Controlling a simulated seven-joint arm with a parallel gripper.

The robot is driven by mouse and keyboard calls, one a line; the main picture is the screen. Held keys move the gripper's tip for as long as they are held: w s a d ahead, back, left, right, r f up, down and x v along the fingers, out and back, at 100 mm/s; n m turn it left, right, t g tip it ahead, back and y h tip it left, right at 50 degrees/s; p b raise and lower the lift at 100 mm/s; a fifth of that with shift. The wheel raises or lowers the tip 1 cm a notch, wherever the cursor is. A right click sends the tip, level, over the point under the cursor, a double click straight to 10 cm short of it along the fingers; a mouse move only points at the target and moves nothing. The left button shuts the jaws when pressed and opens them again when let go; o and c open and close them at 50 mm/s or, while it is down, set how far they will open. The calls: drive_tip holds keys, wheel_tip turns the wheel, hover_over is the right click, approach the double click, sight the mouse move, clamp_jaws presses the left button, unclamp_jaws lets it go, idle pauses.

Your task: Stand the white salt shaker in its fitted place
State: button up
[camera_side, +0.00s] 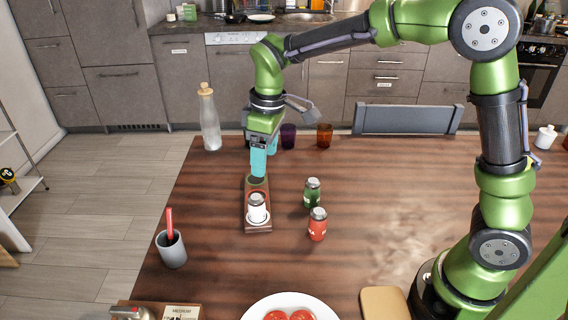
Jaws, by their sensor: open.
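The white salt shaker (257,203) stands upright at the near end of a narrow wooden holder (248,228) on the table. A pale ring shows around its base, so it appears to be in the near round place; whether it is fully seated I cannot tell. My gripper (258,177) points down over the far part of the holder, behind the shaker and apart from it. Its teal fingers are open with nothing seen between them. A dark green round place (257,182) shows at the fingertips, partly hidden by them.
A green shaker (312,192) and a red shaker (317,224) stand right of the holder. A glass bottle (209,118) and coloured cups (324,136) stand behind. A grey cup (171,249) and a plate (290,299) with tomato slices are nearer. The table's right middle is clear.

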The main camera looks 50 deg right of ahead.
drive_tip(key=s+d+r+m+t, duration=0.2)
drive_tip(key=s+m, duration=0.1)
drive_tip(key=s, duration=0.3)
drive_tip(key=s+d+r+m+t+y, duration=0.1)
drive_tip(key=s+d+r+m+t, duration=0.1)
drive_tip(key=s, duration=0.4)
drive_tip(key=s+d+r+m+t, duration=0.2)
drive_tip(key=s+d+m, duration=0.1)
drive_tip(key=s+m, duration=0.2)
drive_tip(key=shift+s+r, duration=0.15)
drive_tip(key=shift+s, duration=0.8)
